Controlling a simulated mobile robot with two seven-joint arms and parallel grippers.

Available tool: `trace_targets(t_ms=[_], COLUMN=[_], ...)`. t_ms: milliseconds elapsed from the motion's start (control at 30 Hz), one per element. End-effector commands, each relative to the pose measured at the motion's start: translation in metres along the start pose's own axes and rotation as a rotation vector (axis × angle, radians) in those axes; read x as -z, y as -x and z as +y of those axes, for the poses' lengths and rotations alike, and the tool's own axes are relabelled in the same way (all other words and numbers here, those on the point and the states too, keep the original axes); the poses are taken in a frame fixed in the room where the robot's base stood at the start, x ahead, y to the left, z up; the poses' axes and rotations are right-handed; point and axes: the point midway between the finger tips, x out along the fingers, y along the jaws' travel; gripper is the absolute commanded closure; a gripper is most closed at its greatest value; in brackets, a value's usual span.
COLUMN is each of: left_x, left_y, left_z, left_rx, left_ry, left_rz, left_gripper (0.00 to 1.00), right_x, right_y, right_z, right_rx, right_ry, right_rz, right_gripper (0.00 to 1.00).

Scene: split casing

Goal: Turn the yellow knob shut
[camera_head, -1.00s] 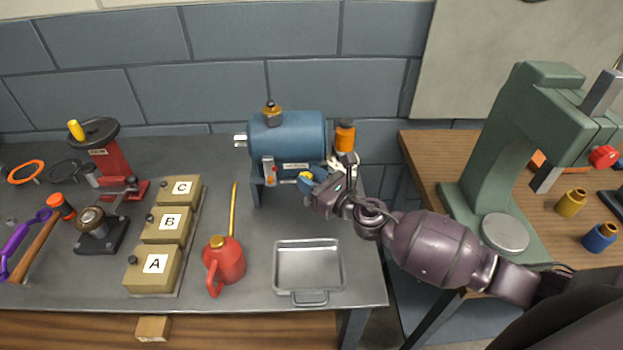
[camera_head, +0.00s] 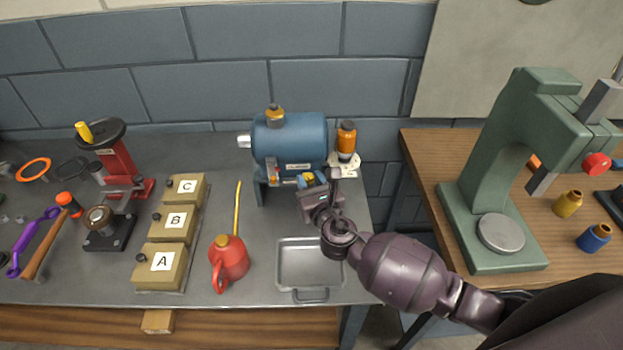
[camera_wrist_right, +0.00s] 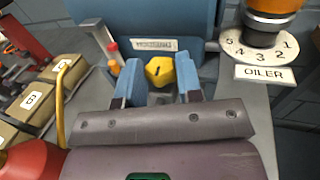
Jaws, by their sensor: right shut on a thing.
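The yellow knob (camera_wrist_right: 160,71) sits on the lower front of the blue motor-like casing (camera_head: 290,137) and has a dark slot mark on its face. My right gripper (camera_wrist_right: 158,80) is shut on the knob, with one blue finger on each side of it. In the head view the right gripper (camera_head: 310,182) is at the casing's lower right front and covers most of the knob. My left gripper is not in view.
An orange oiler (camera_head: 346,139) stands on a numbered dial plate (camera_wrist_right: 262,45) right of the casing. A metal tray (camera_head: 311,296) lies below my right arm. A red oil can (camera_head: 229,261) and lettered boxes (camera_head: 164,264) are at left. A green press (camera_head: 480,180) stands on the right bench.

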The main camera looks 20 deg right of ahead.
Motion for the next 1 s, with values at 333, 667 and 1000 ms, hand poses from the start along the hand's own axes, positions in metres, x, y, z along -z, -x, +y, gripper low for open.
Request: trace_targets(t_ms=[333, 667, 1000], left_x=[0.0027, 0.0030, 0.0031], left_y=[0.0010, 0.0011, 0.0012], left_z=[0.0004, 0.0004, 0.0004], left_rx=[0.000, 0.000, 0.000], left_ry=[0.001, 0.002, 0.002], left_rz=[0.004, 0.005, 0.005], left_gripper=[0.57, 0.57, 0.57], right_x=[-0.0001, -0.0003, -0.0002], right_y=[0.0000, -0.0002, -0.0002], right_z=[0.0020, 0.0020, 0.0019], right_rx=[0.095, 0.101, 0.100], right_ry=[0.000, 0.001, 0.001], right_rz=[-0.001, -0.001, -0.001], right_gripper=[0.91, 0.91, 0.41])
